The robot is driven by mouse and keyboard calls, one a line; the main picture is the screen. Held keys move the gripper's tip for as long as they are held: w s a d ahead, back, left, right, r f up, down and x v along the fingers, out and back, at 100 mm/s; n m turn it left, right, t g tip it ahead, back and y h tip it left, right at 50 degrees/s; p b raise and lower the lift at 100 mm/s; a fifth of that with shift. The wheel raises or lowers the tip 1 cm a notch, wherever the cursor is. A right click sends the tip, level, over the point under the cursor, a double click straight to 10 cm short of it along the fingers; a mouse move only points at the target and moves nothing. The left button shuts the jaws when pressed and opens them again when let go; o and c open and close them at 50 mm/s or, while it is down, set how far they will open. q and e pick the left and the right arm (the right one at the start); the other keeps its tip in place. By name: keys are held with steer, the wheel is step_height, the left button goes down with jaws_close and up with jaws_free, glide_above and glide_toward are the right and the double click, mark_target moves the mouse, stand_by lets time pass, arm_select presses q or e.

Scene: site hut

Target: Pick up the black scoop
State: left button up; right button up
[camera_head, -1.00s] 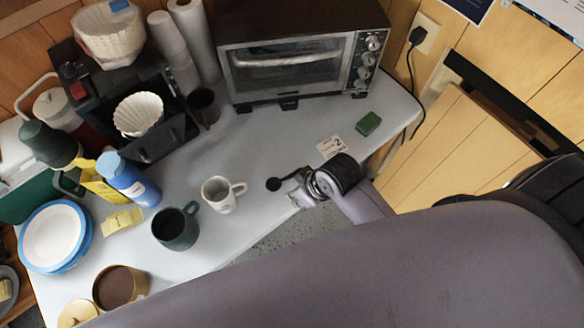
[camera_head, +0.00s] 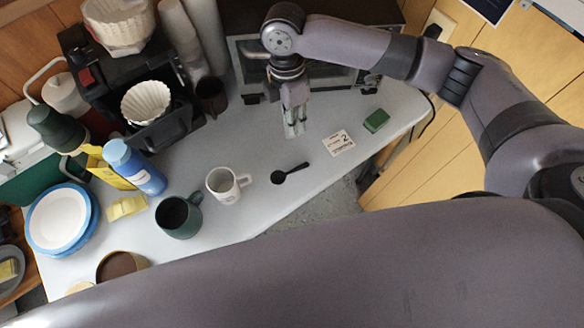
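The black scoop (camera_head: 285,174) lies on the pale table near its front edge, in the head view. Its round bowl points left and its thin handle points right. My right gripper (camera_head: 295,130) hangs fingers down, up the picture from the scoop and apart from it, in front of the toaster oven. Its two fingers show close together with nothing seen between them. The angle does not show whether they are open or shut. My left gripper is not in view.
A white mug (camera_head: 223,187) stands just left of the scoop, with a dark green mug (camera_head: 178,219) beyond it. A printed card (camera_head: 338,143) and a green sponge (camera_head: 376,120) lie to the right. The toaster oven (camera_head: 330,78) stands behind. Table around the scoop is bare.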

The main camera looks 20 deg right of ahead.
steer(key=d, duration=0.1)
steer(key=p, duration=0.2)
glide_above(302, 165)
steer(key=w, duration=0.2)
steer(key=shift+h, duration=0.3)
steer(key=f, duration=1)
steer(key=shift+s+f, duration=0.25)
steer(key=f, duration=0.2)
steer(key=s+f+p, duration=0.1)
steer(key=f, duration=0.1)
steer(key=shift+s+a+f+p, duration=0.1)
steer(key=shift+f+p, duration=0.2)
steer(key=shift+f, duration=0.4)
jaws_close()
